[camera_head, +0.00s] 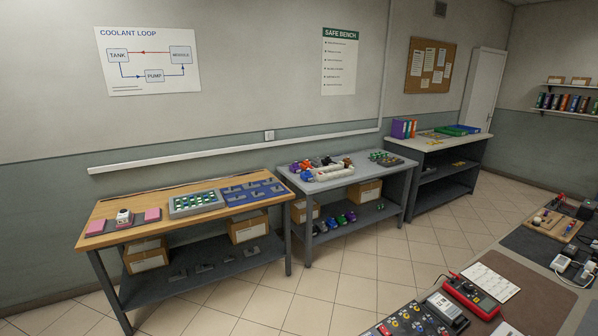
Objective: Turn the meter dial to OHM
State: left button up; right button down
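A red-edged meter (471,297) lies on the near bench at the lower right of the head view. A red lead or probe shows at its upper left end. Its dial and the position the dial points to are too small to make out. Neither of my grippers is in view.
A white printed sheet (490,282) lies beside the meter on a brown mat (535,305). A grey device (446,308) and a panel with coloured knobs (408,322) are to its left. A wooden board (553,225) is farther right. Tiled floor (340,290) separates this bench from the wall benches.

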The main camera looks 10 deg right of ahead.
aim_at(467, 288)
jog(key=z, duration=1.6)
